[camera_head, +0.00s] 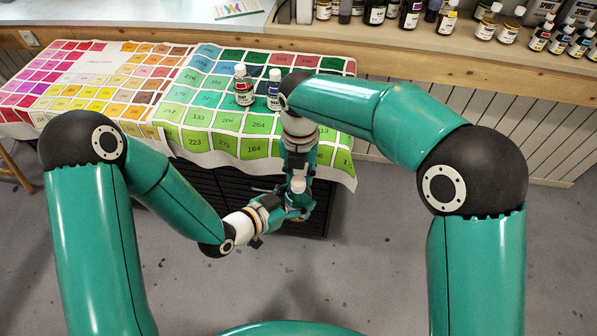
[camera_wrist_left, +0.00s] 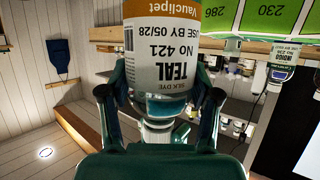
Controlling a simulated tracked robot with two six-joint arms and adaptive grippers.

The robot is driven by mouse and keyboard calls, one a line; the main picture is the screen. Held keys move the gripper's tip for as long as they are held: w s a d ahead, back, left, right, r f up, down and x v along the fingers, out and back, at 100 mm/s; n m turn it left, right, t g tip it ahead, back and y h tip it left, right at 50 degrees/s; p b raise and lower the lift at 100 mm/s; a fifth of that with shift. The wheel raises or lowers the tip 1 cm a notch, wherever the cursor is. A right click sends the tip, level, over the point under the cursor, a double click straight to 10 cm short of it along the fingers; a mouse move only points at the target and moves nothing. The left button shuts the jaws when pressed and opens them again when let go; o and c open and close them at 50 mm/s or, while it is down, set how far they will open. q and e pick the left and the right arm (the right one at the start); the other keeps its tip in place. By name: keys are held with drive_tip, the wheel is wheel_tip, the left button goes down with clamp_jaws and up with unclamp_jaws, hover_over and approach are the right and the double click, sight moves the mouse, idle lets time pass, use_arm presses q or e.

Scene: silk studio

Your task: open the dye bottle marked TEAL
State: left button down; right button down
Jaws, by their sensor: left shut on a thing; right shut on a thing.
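The TEAL dye bottle fills the top of the left wrist view (camera_wrist_left: 163,60), its label upside down there, with teal showing at the shoulder. My left gripper (camera_wrist_left: 160,105) has its dark fingers on both sides of the bottle and is shut on it. In the head view my left gripper (camera_head: 285,207) holds it in front of the table, off the cloth. A white cap (camera_head: 297,184) shows there. My right gripper (camera_head: 297,174) reaches down over it from above and is shut at the cap; the exact finger contact is hidden.
A red-labelled bottle (camera_head: 243,86) and a blue-labelled INDIGO bottle (camera_head: 274,90) stand on the colour-chart cloth (camera_head: 190,142). More bottles line the shelf (camera_head: 470,45) behind. A dark cabinet (camera_head: 225,190) is below the cloth's front edge. Open floor (camera_head: 370,240) lies to the right.

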drive_tip(key=shift+r, duration=0.2)
drive_tip(key=shift+r, duration=0.85)
drive_tip(key=shift+r, duration=0.15)
